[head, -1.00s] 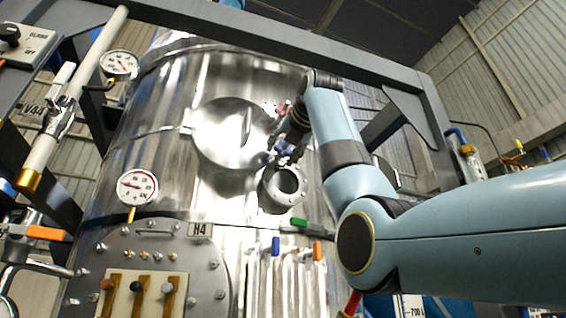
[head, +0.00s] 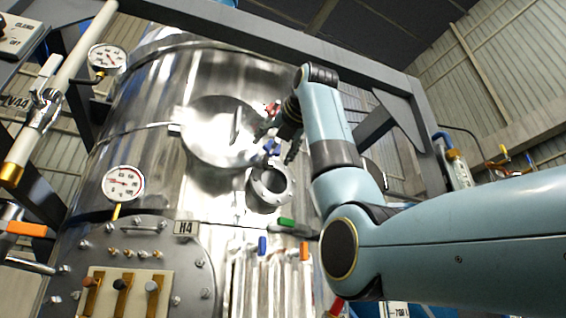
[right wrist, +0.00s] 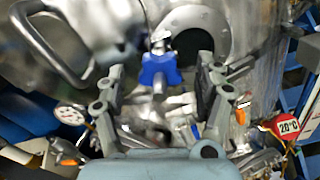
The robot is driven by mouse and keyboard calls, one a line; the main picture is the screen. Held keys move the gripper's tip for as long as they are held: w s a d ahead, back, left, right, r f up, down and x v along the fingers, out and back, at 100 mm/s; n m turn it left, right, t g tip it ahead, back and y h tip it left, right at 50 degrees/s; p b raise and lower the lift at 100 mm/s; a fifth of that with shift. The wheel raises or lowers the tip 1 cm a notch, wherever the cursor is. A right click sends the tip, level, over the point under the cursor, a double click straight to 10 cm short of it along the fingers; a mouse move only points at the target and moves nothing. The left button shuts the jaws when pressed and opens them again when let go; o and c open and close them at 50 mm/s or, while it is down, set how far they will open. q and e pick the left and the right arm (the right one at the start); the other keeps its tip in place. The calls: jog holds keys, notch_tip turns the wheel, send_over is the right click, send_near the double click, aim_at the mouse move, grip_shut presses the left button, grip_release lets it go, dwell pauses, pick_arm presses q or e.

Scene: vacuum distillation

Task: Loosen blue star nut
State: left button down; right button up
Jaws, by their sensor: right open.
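The blue star nut (right wrist: 159,69) sits on a metal stud on the steel vessel, in the middle of the right wrist view. It also shows as a small blue shape in the head view (head: 271,147), just above the round flanged port. My right gripper (right wrist: 160,85) is open, with one finger on each side of the nut and a gap to both. In the head view my right gripper (head: 280,140) is by the nut, small and partly dark against the vessel. My left gripper is not in view.
The round hatch with its handle (head: 234,127) is left of the nut. The open flanged port (head: 271,185) is just below it. Green (head: 286,222), blue and orange valve handles stand lower down. A gauge (head: 123,183) is at left.

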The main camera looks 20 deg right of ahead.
jog(key=s, duration=1)
jog(key=shift+s+d, duration=0.15)
jog(key=shift+d, duration=0.05)
